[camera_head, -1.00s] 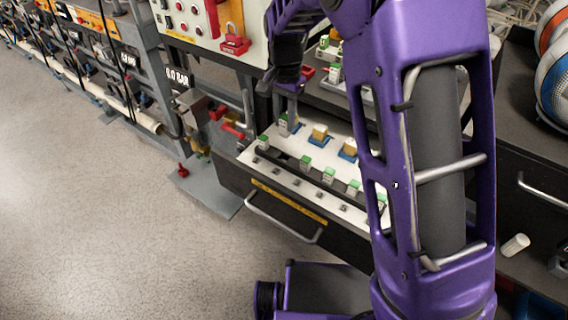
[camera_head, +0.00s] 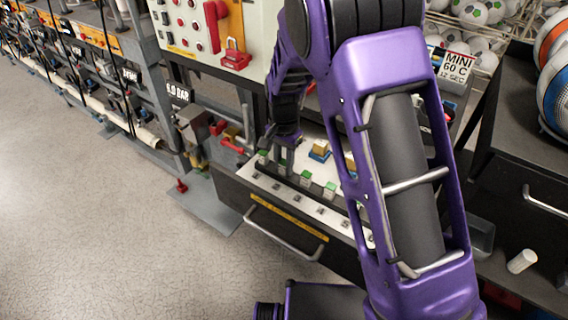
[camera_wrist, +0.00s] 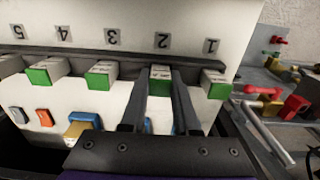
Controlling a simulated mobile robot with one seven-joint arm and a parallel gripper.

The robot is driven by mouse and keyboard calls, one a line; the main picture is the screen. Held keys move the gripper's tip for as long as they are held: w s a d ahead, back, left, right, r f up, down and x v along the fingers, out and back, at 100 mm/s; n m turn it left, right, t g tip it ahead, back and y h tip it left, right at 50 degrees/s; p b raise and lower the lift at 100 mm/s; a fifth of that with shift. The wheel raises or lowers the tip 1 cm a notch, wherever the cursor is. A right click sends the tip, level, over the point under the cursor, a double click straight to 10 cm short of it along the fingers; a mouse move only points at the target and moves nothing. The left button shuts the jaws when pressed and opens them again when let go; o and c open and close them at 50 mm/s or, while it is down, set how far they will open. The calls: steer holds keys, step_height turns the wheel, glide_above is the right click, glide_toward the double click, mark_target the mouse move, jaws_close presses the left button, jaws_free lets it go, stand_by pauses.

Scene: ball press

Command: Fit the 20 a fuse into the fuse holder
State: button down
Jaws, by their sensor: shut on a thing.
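Several pale fuses with green ends stand in a row on the white panel (camera_wrist: 215,35), beside printed numbers 1 to 5. My gripper (camera_wrist: 161,85) is shut on the fuse beside number 2 (camera_wrist: 161,72), which still sits in the row. In the head view my gripper (camera_head: 284,163) reaches down at the row's left part. One neighbouring fuse (camera_wrist: 215,83) stands beside number 1, another (camera_wrist: 101,75) beside number 3. Ratings are too small to read. A blue holder with a yellow block (camera_wrist: 82,128) lies behind the row; another blue piece shows partly between my fingers.
A red-handled valve and pipe (camera_wrist: 290,108) stand close to the panel's number 1 end. A drawer handle (camera_head: 285,235) juts from the front. A white cylinder (camera_head: 521,261) lies at the right. My arm hides the panel's right part.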

mark_target(284, 161)
steer(key=shift+f, duration=0.15)
steer(key=c, duration=0.7)
jaws_free()
steer(key=shift+o, duration=0.2)
step_height(284, 161, up, 12)
steer(key=p, duration=0.2)
steer(key=shift+r, duration=0.2)
